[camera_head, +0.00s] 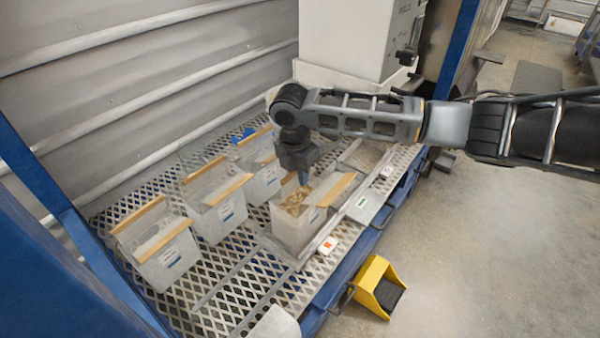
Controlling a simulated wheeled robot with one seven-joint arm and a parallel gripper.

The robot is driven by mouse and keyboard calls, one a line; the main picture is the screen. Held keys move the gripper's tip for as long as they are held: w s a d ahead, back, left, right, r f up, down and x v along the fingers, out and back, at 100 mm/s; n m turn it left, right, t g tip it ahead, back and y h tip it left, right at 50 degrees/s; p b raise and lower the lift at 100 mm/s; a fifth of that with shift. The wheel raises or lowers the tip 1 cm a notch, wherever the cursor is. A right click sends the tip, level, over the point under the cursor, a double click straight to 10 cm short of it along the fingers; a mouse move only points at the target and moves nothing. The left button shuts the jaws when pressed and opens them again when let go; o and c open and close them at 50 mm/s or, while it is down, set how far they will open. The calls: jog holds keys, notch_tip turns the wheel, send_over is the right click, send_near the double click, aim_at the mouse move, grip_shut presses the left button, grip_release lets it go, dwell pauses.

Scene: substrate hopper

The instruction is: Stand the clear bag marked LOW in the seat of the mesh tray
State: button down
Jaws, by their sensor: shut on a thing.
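My gripper (303,180) points down at the middle of the mesh tray (240,290). It is shut on the upper edge of a clear bag (292,232) with brown contents and a tan strip at its top right. The bag stands about upright between metal rails on the tray; I cannot tell whether its base touches the mesh. Its small label is too small to read. Other clear bags with tan top strips stand to the left: a front one (168,262), a middle one (218,219) and a back one (264,184). I cannot read LOW on any of them.
Small tags lie along the tray's right side: one orange-marked (329,246), one green-marked (362,202). A pale machine housing (345,40) stands behind. A yellow pedal box (376,283) is on the floor at the right.

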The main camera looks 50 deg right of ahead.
jog(key=c, duration=1.1)
grip_release()
jog(key=r, duration=0.5)
jog(key=a+r, duration=0.1)
jog(key=r, duration=0.1)
jog(key=shift+r+p, duration=0.35)
jog(key=shift+r, duration=0.05)
jog(key=shift+s, duration=0.1)
